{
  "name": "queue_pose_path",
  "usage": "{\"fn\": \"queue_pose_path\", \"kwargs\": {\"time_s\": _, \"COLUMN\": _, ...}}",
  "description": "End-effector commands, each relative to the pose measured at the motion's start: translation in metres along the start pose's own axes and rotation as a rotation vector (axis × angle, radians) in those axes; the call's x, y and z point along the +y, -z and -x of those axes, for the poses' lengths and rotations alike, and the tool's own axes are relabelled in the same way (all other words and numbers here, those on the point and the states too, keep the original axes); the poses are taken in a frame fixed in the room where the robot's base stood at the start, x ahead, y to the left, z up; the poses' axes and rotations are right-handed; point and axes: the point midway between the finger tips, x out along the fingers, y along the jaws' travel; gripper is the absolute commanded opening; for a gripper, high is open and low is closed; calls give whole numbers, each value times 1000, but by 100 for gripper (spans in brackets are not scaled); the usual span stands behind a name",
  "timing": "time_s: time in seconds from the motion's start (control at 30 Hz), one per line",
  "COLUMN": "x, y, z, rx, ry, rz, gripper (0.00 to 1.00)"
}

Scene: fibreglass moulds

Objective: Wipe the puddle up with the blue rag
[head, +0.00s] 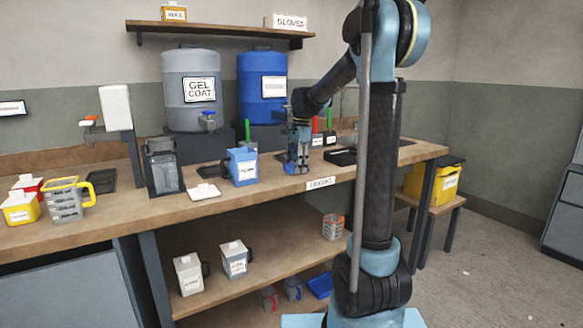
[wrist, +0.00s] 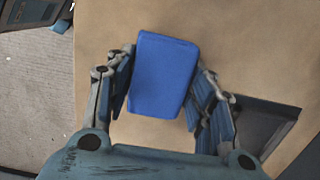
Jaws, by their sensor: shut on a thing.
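My gripper (head: 297,165) is low over the worktop, near the front edge right of the blue jug. In the wrist view my gripper (wrist: 166,66) has its two fingers on either side of the blue rag (wrist: 165,78), a plain blue block shape, and is shut on it. In the head view the rag is hard to make out among the fingers. Beneath the rag the wrist view shows tan worktop (wrist: 230,40). I cannot make out a puddle in either view; the rag and fingers hide part of the worktop.
A blue jug (head: 242,166) and a white flat-lidded item (head: 203,191) stand left of my gripper. A dark tray (head: 342,157) lies to its right. Grey (head: 191,90) and blue (head: 262,88) drums stand behind. Bare worktop lies at the front left (head: 130,215).

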Motion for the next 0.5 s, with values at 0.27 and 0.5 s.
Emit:
{"fn": "queue_pose_path", "kwargs": {"time_s": 0.27, "x": 2, "y": 0, "z": 24, "rx": 0, "ry": 0, "rz": 0, "gripper": 27}}
{"fn": "queue_pose_path", "kwargs": {"time_s": 0.5, "x": 1, "y": -3, "z": 46, "rx": 0, "ry": 0, "rz": 0, "gripper": 27}}
